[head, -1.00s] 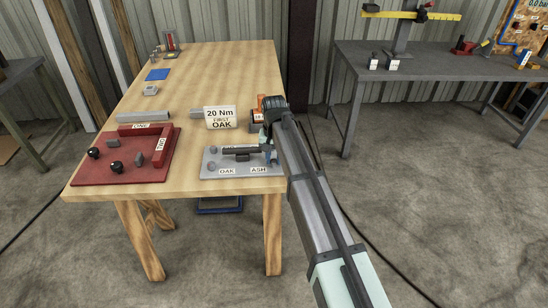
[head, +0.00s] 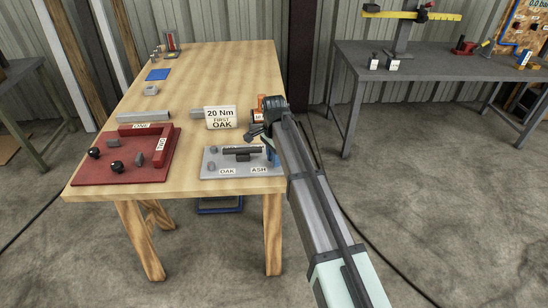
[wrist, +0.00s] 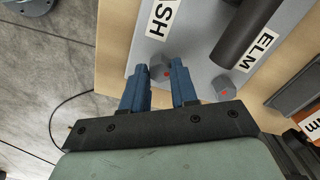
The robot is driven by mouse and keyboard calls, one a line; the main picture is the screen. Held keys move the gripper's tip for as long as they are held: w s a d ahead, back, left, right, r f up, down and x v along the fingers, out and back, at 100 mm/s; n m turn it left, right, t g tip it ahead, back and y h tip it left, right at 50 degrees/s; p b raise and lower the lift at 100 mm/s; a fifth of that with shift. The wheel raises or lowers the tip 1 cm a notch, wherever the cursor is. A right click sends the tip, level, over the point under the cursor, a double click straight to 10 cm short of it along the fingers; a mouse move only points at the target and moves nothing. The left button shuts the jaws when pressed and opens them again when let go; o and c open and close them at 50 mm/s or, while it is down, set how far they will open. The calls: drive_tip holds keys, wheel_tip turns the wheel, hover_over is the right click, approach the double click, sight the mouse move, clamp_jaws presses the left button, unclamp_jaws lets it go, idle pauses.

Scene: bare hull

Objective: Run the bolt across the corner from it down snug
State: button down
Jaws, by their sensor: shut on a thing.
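The grey plate (head: 243,165) lies at the table's front edge in the head view. It bears a dark bar and labels OAK (head: 227,171) and ASH (head: 259,170). A grey bolt stands near the OAK label (head: 211,167). In the wrist view, a hex bolt head with a red dot (wrist: 161,72) sits beside the ASH label, between the blue fingertips of my gripper (wrist: 162,74), which is shut on it. In the head view my gripper (head: 270,150) is at the plate's right end, partly hidden.
A card (head: 221,117) reads 20 Nm, first OAK. A red fixture (head: 100,175) with black knobs lies left of the plate. An orange-and-dark thing (head: 257,117) stands behind my gripper.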

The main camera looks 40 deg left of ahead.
drive_tip(key=shift+m, duration=0.9)
drive_tip(key=c, duration=0.9)
unclamp_jaws()
drive_tip(key=shift+o, duration=0.2)
wheel_tip(320, 180, up, 14)
drive_tip(key=shift+f, duration=0.1)
